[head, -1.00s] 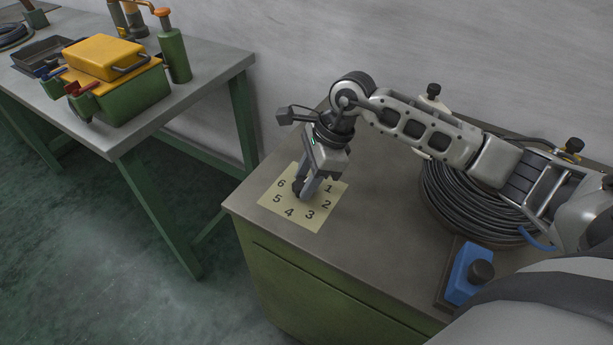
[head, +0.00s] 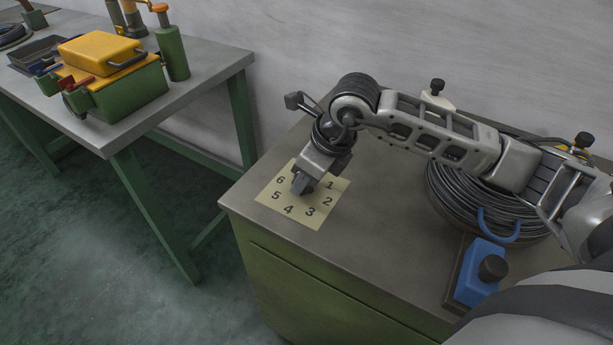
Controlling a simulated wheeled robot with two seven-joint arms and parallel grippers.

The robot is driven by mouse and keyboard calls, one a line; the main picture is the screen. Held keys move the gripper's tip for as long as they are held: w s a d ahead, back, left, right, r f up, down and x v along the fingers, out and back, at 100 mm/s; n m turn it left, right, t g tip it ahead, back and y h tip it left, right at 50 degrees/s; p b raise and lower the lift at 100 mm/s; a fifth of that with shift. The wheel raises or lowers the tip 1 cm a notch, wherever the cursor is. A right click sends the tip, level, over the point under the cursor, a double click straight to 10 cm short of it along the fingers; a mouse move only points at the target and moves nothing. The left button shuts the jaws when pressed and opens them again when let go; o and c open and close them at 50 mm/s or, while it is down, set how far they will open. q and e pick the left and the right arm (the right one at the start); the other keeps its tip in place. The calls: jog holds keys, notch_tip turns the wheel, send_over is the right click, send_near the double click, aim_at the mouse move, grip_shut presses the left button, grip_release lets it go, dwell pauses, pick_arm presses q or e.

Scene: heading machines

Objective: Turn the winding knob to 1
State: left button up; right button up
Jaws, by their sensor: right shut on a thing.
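A pale yellow dial plate (head: 316,217) with the numbers 1 to 6 lies flat on the near-left part of the green cabinet's top. The winding knob is at the plate's middle, mostly hidden by my gripper, so where it points cannot be told. My right gripper (head: 302,187) comes down onto the middle of the plate, its fingers shut on the winding knob. The 1 shows to the right of the fingers, the 6 to the left. My left gripper is not in view.
A blue box with a black knob (head: 477,272) stands at the right. A workbench (head: 205,85) with a green and yellow toolbox (head: 120,95) and a green bottle (head: 173,52) is at the left.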

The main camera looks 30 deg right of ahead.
jog(key=shift+m, duration=0.4)
jog(key=o, duration=1)
jog(key=shift+r, duration=0.15)
jog(key=v, duration=1.5)
jog(key=shift+s+r+b, duration=0.25)
jog(key=shift+r+b, duration=0.15)
jog(key=shift+b, duration=0.05)
jog(key=shift+a, duration=0.15)
